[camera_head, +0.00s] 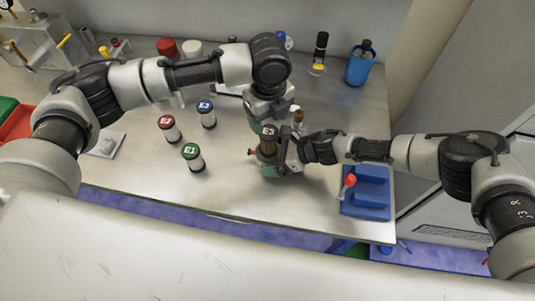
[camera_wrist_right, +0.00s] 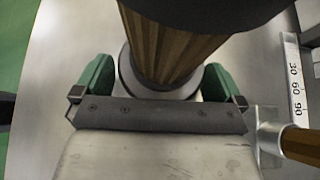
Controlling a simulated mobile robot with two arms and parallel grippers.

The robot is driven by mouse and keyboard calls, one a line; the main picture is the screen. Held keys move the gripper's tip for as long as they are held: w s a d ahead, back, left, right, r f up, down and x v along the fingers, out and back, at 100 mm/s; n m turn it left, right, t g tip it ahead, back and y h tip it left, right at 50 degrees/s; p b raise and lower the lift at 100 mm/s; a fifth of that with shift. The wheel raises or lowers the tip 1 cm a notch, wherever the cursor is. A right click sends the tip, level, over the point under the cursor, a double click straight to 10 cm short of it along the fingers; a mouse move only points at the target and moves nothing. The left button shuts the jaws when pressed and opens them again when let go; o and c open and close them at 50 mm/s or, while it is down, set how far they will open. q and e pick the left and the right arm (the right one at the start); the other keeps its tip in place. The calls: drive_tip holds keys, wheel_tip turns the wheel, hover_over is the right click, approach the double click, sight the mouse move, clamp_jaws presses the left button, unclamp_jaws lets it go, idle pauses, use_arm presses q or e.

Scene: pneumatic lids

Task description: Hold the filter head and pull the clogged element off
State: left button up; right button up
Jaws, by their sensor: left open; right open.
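The filter element (camera_wrist_right: 172,45) is brown and pleated, with a dark cap above and a dark ring at its base in the right wrist view. My left gripper (camera_head: 267,118) is open just above and behind the labelled top. Its arm hides part of the area behind. Which part is the filter head is unclear in the head view.
Three canisters with red (camera_head: 167,123), blue (camera_head: 206,108) and green (camera_head: 191,151) tops stand left of the filter. A blue tray (camera_head: 367,205) with a red-topped item lies at right. A blue cup (camera_head: 359,68) stands at the back right. Bare table lies in front.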

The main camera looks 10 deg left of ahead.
sight(266, 130)
drive_tip(key=shift+c, duration=0.3)
drive_tip(key=c, duration=0.8)
drive_tip(key=shift+c, duration=0.2)
use_arm(q)
drive_tip(key=shift+f, duration=0.1)
use_arm(e)
drive_tip(key=shift+s+f, duration=0.15)
drive_tip(key=shift+f, duration=0.1)
use_arm(q)
drive_tip(key=shift+o, duration=0.6)
use_arm(e)
drive_tip(key=shift+d, duration=0.1)
use_arm(q)
drive_tip(key=shift+o, duration=0.6)
use_arm(e)
drive_tip(key=shift+f, duration=0.1)
use_arm(q)
drive_tip(key=shift+w+a+f+n+g+h, duration=0.1)
drive_tip(key=shift+f+n+g+h, duration=0.25)
drive_tip(key=shift+f, duration=0.65)
drive_tip(key=shift+a+f+n+g+h, duration=0.1)
drive_tip(key=shift+f+n+h, duration=0.45)
drive_tip(key=shift+f, duration=0.5)
drive_tip(key=shift+w+a+f+n+g+h, duration=0.1)
drive_tip(key=shift+f+n+g+h, duration=0.2)
drive_tip(key=shift+f+n, duration=0.5)
drive_tip(key=shift+f, duration=0.15)
